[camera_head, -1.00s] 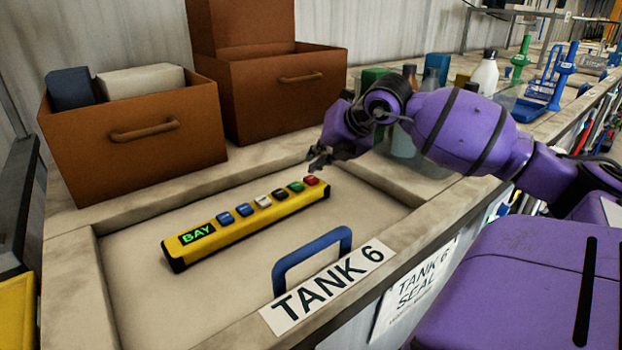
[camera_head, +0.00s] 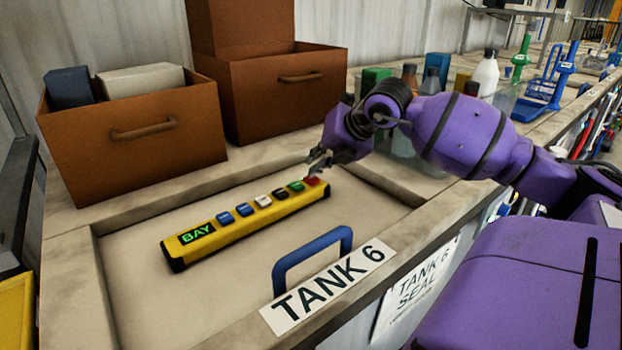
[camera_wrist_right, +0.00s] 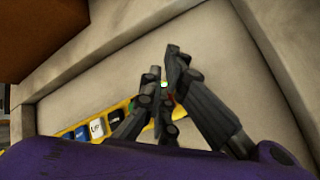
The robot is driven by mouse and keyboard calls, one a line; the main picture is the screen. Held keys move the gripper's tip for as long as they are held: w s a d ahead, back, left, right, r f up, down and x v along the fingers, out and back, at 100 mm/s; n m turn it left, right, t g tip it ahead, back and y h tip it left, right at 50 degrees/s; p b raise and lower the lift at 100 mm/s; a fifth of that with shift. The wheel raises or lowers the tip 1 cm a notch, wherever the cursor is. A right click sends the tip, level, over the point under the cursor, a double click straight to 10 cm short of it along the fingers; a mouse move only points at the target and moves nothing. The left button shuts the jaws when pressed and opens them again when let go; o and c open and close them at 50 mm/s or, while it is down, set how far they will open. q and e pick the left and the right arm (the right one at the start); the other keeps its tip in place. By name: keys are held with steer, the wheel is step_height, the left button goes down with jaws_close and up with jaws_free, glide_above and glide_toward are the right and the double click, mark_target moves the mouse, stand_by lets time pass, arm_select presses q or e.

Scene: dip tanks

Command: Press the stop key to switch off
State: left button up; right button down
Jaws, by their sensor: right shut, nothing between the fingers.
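A yellow key bar (camera_head: 247,222) lies on the lid of tank 6, with a small green-lit display reading BAY (camera_head: 197,234) at its left end. Along it sit two blue keys, a white key, a black key, a green key (camera_head: 296,187) and a red key (camera_head: 312,181) at the far right end. My right gripper (camera_head: 318,164) is shut and empty, its tips right at the red key; I cannot tell whether they touch it. In the right wrist view the fingers (camera_wrist_right: 165,82) cover most of the bar's end. My left gripper is not in view.
A blue handle (camera_head: 312,250) stands on the lid near its front edge, by the TANK 6 label (camera_head: 328,288). Brown boxes (camera_head: 140,140) stand behind. Bottles (camera_head: 485,75) stand at the back right. The lid around the bar is clear.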

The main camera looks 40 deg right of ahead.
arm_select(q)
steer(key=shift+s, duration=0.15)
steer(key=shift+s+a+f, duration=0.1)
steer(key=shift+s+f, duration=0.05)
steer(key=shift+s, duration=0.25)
arm_select(e)
steer(key=shift+f, duration=0.1)
steer(key=shift+f, duration=0.1)
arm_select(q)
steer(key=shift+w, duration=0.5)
arm_select(e)
steer(key=shift+f, duration=0.25)
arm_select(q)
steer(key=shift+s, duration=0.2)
arm_select(e)
steer(key=shift+r, duration=0.85)
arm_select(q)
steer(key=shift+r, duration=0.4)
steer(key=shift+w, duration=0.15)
